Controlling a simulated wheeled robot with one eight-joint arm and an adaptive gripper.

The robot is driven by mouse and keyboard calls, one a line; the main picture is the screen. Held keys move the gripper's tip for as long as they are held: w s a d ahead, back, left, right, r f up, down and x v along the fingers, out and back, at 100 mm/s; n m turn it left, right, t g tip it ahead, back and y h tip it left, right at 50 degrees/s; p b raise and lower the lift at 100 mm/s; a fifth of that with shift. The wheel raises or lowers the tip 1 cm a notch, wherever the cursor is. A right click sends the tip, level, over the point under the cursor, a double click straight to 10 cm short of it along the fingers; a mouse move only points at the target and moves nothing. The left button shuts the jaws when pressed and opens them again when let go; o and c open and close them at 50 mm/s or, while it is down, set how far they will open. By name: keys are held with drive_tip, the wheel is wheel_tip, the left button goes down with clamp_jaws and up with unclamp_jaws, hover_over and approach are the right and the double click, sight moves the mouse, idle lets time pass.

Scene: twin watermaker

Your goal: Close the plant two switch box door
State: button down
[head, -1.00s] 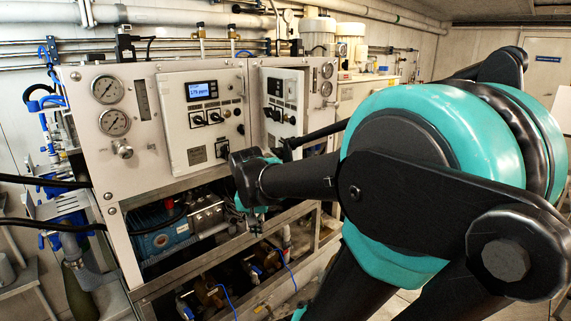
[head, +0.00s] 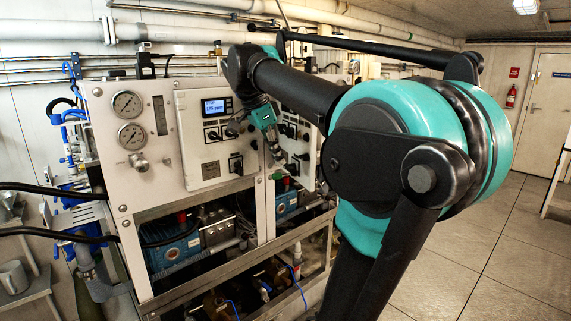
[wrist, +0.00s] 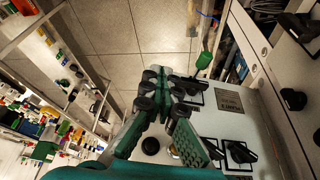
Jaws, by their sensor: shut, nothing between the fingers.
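The plant two switch box door (head: 301,166) is a pale panel with black rotary switches, on the right-hand cabinet section. It seems to stand out from the cabinet face, but my arm hides much of it and I cannot tell the angle. In the wrist view the door (wrist: 262,128) fills the lower right, with switches and a grey label plate (wrist: 230,102). My gripper (head: 274,154) hangs in front of the door, fingers downward. In the wrist view my gripper (wrist: 165,82) has its fingertips together and empty, over the door's switches. I cannot tell whether they touch.
The left section's switch box (head: 205,150), with a lit display, stands close to the left of my gripper. Gauges (head: 130,135) are further left. Pumps and pipes (head: 172,250) fill the open frame below. Open tiled floor (head: 470,245) lies at the right.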

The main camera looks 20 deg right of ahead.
sight(302, 178)
drive_tip(key=shift+w+d+f, duration=0.15)
drive_tip(key=shift+d+f, duration=1.6)
drive_tip(key=shift+f, duration=0.2)
drive_tip(key=shift+w+d+f, duration=0.1)
drive_tip(key=shift+d+f, duration=1.65)
drive_tip(key=shift+f, duration=0.2)
drive_tip(key=shift+d, duration=0.2)
